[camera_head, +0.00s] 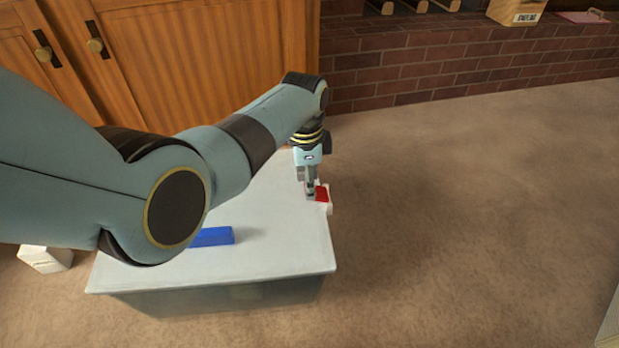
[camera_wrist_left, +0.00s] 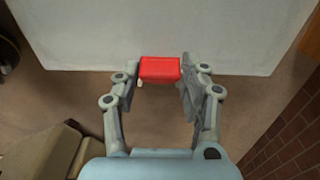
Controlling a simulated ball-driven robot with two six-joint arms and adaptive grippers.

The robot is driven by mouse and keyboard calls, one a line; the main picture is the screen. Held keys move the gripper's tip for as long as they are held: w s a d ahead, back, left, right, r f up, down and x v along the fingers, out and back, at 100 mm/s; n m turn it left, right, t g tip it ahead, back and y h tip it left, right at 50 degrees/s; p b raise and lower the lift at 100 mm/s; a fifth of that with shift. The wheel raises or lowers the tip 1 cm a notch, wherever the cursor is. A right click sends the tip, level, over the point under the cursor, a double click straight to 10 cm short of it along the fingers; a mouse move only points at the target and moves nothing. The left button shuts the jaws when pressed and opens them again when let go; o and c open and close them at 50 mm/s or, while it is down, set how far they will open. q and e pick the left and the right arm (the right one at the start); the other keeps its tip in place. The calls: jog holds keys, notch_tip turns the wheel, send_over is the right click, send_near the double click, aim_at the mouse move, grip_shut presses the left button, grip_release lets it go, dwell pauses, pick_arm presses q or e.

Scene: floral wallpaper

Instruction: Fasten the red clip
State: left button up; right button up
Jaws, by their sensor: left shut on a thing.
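A box with a white lid (camera_head: 275,257) and a greyish body stands on the floor. The red clip (camera_head: 322,194) is at the lid's right edge, with a small white part below it. In the left wrist view the red clip (camera_wrist_left: 160,69) lies at the lid's edge, between my left fingers. My left gripper (camera_head: 310,191) points down at that edge and is shut on the red clip; it also shows in the left wrist view (camera_wrist_left: 161,85). A blue clip (camera_head: 212,236) lies near the lid's left side, partly behind my left arm. My right gripper is out of view.
Wooden cabinet doors (camera_head: 200,60) stand behind the box. A low brick ledge (camera_head: 450,65) runs along the back right. A white object (camera_head: 45,259) is on the floor at the left. The brown carpet to the right is clear.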

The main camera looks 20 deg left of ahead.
aim_at(300, 199)
pick_arm(q)
jog(key=h, duration=0.1)
jog(key=a+f+t+h+p, duration=0.1)
jog(key=shift+s+a+f+h, duration=0.15)
jog(key=shift+s+a+h, duration=0.1)
jog(key=shift+s+h, duration=0.1)
jog(key=shift+s+a+f+t+h, duration=0.1)
jog(key=shift+f+t+h, duration=0.2)
jog(key=shift+f+h, duration=0.25)
jog(key=shift+h, duration=0.1)
jog(key=shift+a+t+h+b, duration=0.1)
jog(key=shift+t+h+b, duration=0.2)
jog(key=shift+t+b, duration=0.1)
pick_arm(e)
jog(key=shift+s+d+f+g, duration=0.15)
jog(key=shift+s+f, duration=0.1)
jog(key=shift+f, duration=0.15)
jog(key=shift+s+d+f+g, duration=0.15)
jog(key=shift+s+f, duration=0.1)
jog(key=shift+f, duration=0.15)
pick_arm(q)
jog(key=shift+s+f, duration=0.15)
jog(key=o, duration=1.2)
jog(key=shift+c, duration=0.2)
